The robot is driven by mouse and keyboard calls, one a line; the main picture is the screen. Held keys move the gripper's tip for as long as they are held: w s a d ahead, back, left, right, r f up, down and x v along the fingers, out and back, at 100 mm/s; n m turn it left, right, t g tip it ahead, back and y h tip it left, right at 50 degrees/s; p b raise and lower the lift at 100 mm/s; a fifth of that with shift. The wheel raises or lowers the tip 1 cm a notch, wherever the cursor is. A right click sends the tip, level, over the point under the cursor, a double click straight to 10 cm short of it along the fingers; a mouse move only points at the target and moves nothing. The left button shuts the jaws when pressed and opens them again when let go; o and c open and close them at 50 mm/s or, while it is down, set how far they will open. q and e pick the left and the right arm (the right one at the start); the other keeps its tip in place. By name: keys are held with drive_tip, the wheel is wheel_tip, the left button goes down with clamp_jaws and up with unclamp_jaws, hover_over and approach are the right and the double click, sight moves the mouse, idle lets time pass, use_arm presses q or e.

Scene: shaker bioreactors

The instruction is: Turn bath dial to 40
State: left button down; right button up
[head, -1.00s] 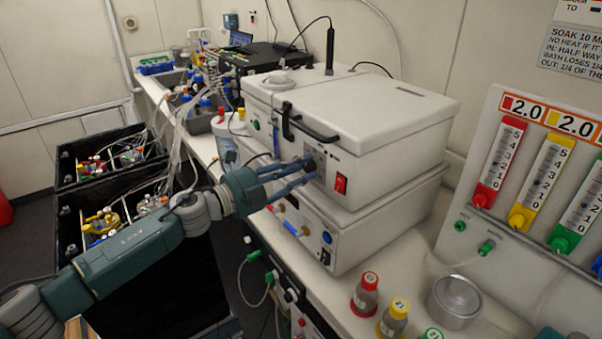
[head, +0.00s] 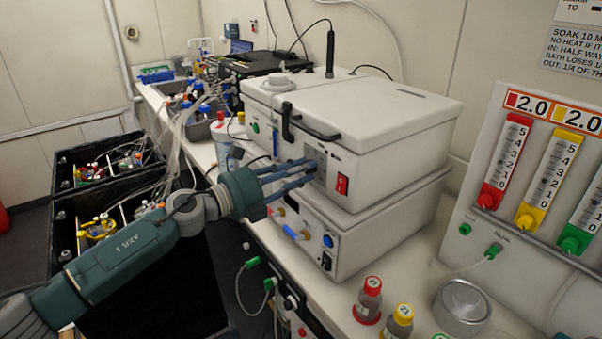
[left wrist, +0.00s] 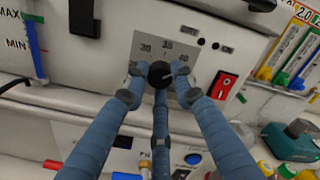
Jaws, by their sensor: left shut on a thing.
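The bath dial (left wrist: 160,74) is a small black knob on the front of the white bath box (head: 385,150). A grey scale plate (left wrist: 152,46) above it reads 30, 35 and 40. A light mark shows on the knob; the exact value it points at is unclear. My left gripper (head: 312,169) reaches the panel, and its blue fingers hide the dial in the head view. In the left wrist view my left gripper (left wrist: 160,80) is shut on the dial, with two fingertips at its sides and the third finger below. My right gripper's fingers are not visible.
A red rocker switch (head: 342,185) sits just right of the dial. A black lid handle (head: 307,125) is above. Below is another white unit (head: 350,240) with a blue button. Capped bottles (head: 368,300) and a metal dish (head: 462,305) stand on the bench at front right.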

use_arm(q)
drive_tip(key=shift+w+r, duration=0.1)
idle(0.4)
drive_tip(key=c, duration=1.4)
unclamp_jaws()
drive_tip(key=shift+c, duration=0.2)
drive_tip(key=shift+a, duration=0.1)
drive_tip(key=v, duration=1.2)
